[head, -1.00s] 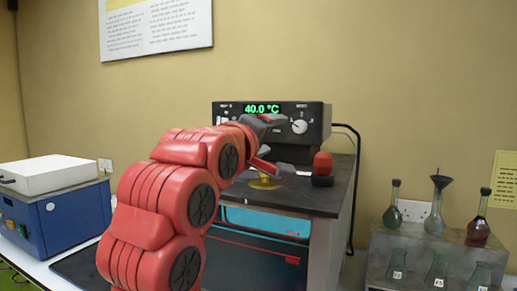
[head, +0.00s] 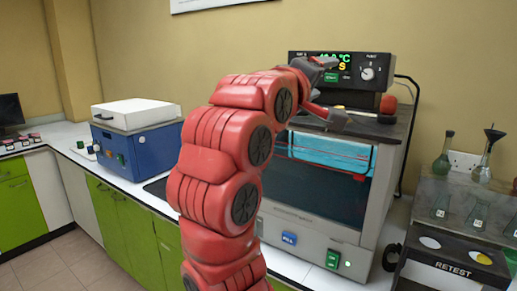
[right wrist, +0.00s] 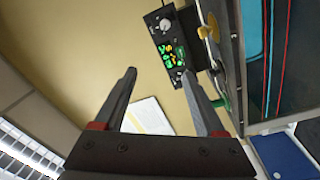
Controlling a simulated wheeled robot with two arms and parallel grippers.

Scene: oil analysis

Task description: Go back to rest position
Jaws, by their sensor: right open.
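My red right arm rises through the middle of the head view. My right gripper (head: 328,94) is at its upper end, in front of the dark control box (head: 376,70) and over the top of the grey bench apparatus (head: 392,165). In the right wrist view, the two fingers of my right gripper (right wrist: 158,72) stand wide apart with nothing between them. Beyond them are the wall, a white sheet and the control box with its lit display. My left gripper is in neither view.
A red knob-like piece (head: 388,104) stands on the apparatus top, right of the gripper. A blue machine with a white lid (head: 140,150) is on the counter at left. Glass flasks (head: 442,160) stand on a rack at right, above a RETEST box (head: 440,268). Green cabinets line the left.

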